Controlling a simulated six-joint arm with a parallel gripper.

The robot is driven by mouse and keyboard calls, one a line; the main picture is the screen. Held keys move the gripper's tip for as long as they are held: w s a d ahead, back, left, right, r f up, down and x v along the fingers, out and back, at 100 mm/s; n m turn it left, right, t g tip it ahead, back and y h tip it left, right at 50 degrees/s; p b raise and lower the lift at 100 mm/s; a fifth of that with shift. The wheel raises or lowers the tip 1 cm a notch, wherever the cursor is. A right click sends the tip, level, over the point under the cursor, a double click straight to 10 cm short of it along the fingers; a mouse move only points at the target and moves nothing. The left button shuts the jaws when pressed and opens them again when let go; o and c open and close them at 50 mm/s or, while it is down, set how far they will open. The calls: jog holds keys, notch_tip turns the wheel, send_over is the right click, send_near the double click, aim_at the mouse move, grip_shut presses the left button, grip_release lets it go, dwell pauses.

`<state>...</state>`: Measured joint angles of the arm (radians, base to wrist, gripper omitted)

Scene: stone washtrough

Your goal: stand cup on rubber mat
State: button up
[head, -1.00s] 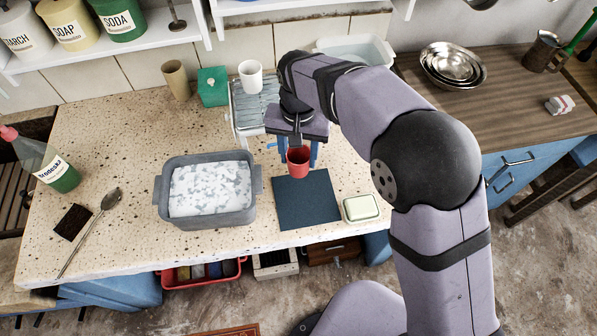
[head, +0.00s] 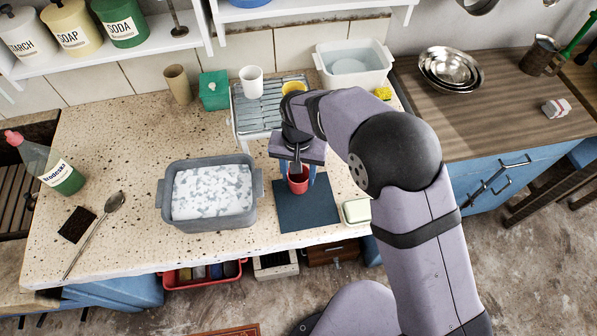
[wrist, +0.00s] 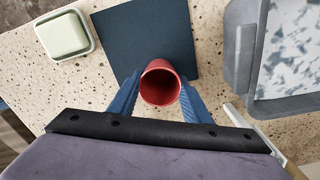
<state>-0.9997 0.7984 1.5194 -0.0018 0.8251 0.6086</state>
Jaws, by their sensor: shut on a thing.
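The red cup (head: 298,182) is held upright between the blue fingers of my gripper (head: 299,178). In the wrist view the cup (wrist: 160,84) shows its open mouth, with one finger on each side of it. The dark blue rubber mat (head: 308,212) lies flat on the speckled counter. The cup is over the back part of the mat (wrist: 150,32). I cannot tell whether its base touches the mat. The fingers hide part of the cup's sides.
A grey basin of suds (head: 208,193) stands left of the mat. A soap dish (head: 357,211) sits close to its right. Behind is a drying rack (head: 258,112) with a white cup (head: 251,82) and a yellow cup (head: 293,87). The counter's front edge is just beyond the mat.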

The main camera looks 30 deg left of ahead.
jog(key=shift+f, duration=0.2)
jog(key=o, duration=1.1)
jog(key=shift+r, duration=0.1)
notch_tip(320, 180, up, 12)
jog(key=shift+r+b, duration=0.15)
jog(key=shift+b, duration=0.9)
